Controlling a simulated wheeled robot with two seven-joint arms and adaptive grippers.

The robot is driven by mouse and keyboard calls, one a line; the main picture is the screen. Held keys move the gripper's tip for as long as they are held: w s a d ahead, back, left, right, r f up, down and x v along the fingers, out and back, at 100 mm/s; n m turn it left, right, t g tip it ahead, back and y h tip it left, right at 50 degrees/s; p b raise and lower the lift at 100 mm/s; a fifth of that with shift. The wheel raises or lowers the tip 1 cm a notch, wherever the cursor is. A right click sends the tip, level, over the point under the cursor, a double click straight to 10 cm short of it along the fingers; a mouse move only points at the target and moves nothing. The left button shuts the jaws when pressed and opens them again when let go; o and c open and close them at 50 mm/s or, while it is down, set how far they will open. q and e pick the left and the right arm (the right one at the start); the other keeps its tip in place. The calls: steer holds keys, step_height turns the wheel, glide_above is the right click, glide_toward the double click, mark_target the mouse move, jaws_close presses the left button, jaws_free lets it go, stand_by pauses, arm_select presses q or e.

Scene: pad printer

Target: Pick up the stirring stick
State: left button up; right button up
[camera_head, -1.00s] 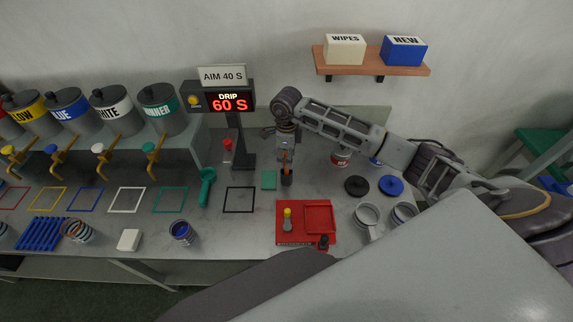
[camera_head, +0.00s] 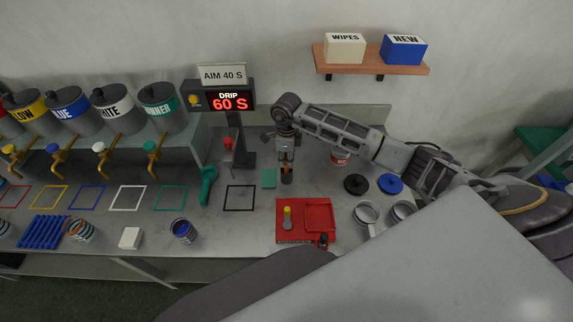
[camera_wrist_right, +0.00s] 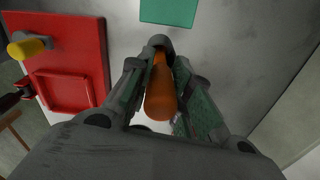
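The stirring stick (camera_wrist_right: 161,92) is orange and stands upright in a small dark holder (camera_head: 287,178) on the bench. In the wrist view its near end points at the camera, and the rim of the holder (camera_wrist_right: 158,42) shows behind it. My right gripper (camera_head: 286,162) is above the holder, pointing down, with its fingers around the stick. In the wrist view the right gripper (camera_wrist_right: 166,85) has one finger on each side of the stick, with the pads' inner faces partly showing; it looks open, though the gaps are small. My left gripper is not in view.
Dark and blue lids (camera_head: 391,185) and open cans (camera_head: 366,214) are to the right.

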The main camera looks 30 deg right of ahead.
steer(key=shift+c, duration=1.1)
steer(key=shift+r+b, duration=1.05)
steer(key=shift+r, duration=3.95)
steer(key=o, duration=0.3)
jaws_close()
